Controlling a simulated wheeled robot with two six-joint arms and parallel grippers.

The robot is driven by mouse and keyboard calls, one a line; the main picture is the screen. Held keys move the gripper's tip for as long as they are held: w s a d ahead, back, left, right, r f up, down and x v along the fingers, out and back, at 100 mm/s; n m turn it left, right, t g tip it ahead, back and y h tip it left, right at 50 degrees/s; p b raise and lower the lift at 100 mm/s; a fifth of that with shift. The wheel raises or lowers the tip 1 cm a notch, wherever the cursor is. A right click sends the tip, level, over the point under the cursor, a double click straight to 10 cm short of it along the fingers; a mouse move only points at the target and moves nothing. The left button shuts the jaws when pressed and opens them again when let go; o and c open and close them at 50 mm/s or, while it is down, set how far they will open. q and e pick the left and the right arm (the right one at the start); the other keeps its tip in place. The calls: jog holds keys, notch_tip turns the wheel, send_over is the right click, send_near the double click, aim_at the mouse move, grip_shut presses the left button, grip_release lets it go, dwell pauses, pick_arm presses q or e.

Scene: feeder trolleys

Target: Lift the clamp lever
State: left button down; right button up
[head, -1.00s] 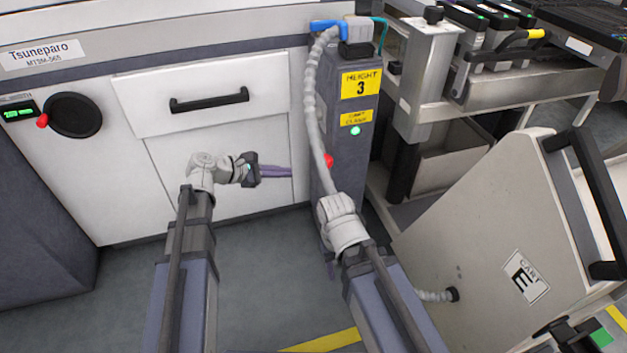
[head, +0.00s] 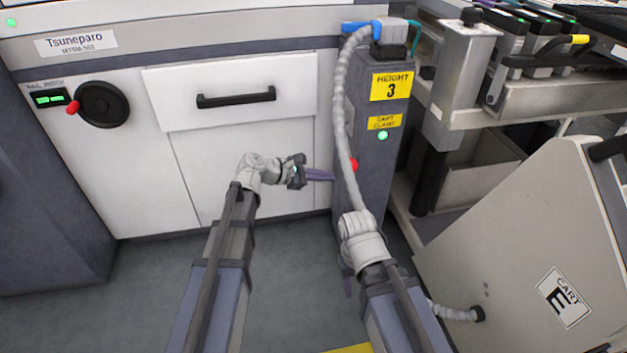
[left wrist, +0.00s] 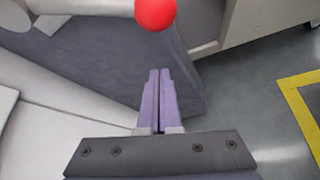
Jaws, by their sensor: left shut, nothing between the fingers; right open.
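The clamp lever's red ball knob (head: 353,165) shows at the front of the grey post (head: 372,195), partly behind a ribbed hose. In the left wrist view the red knob (left wrist: 155,12) is at the top edge, on the end of a pale rod. My left gripper (head: 333,176) is shut and empty, its purple fingers just left of the knob and slightly lower, apart from it. In the left wrist view its fingertips (left wrist: 160,72) point to the post's side, below the knob. My right gripper (head: 348,287) hangs low before the post, mostly hidden by its arm.
The post carries a yellow HEIGHT 3 sign (head: 390,87) and a lit green lamp. The white cabinet (head: 245,165) with a drawer stands behind my left arm. The trolley marked CART E (head: 525,240) stands at the right. The floor between is clear.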

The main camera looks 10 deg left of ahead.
pick_arm(q)
jog(key=shift+d+r+p, duration=0.6)
jog(key=shift+d+p, duration=0.15)
jog(key=shift+d, duration=0.1)
jog(key=shift+d+r+p, duration=0.6)
jog(key=shift+d+p, duration=0.15)
jog(key=shift+d, duration=0.1)
